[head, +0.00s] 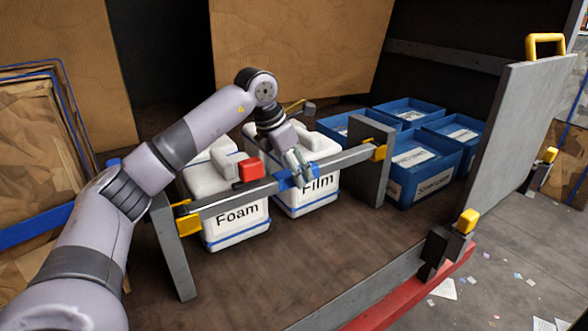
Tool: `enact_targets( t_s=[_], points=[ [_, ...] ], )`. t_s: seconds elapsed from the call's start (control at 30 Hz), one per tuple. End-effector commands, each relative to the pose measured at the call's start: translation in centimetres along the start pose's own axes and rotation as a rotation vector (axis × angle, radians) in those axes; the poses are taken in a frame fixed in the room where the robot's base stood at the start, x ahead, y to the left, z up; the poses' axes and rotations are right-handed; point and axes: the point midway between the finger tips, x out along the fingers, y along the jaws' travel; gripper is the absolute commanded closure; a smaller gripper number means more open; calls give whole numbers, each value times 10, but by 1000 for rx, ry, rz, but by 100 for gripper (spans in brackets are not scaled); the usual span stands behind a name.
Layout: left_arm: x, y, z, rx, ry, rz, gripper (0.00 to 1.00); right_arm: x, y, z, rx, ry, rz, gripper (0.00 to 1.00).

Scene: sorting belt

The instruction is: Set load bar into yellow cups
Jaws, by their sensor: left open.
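The grey load bar (345,161) spans in front of two white bins, with a blue band near its middle and a red block (250,169) on its left part. Its left end meets the left yellow cup (187,220) on a grey post. Its right end meets the right yellow cup (379,149) on another post. I cannot tell how deep either end sits. My right gripper is not in view.
White bins marked Foam (237,218) and Film (318,187) stand behind the bar. Several blue bins (437,193) stand at the back right. A grey gate panel (515,125) with yellow latches stands open at right. The brown floor before the bar is clear.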

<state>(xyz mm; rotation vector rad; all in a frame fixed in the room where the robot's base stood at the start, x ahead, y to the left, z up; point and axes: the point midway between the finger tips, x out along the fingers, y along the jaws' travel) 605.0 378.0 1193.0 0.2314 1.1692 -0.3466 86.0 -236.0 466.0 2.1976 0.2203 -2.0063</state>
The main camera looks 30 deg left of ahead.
Motion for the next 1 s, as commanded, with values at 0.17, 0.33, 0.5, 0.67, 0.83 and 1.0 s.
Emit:
enact_targets(
  t_s=[0.17,0.33,0.5,0.67,0.83,1.0],
  points=[
    [-31,1,1,0,-8,4,45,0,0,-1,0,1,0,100],
    [-69,1,2,0,-10,3,45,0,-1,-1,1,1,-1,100],
    [-99,1,2,0,-10,2,45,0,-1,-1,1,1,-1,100],
    [-114,1,1,0,-7,1,45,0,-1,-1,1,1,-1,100],
    [-118,1,1,0,-6,1,45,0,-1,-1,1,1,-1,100],
    [-118,1,1,0,-7,1,45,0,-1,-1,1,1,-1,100]
  ],
)
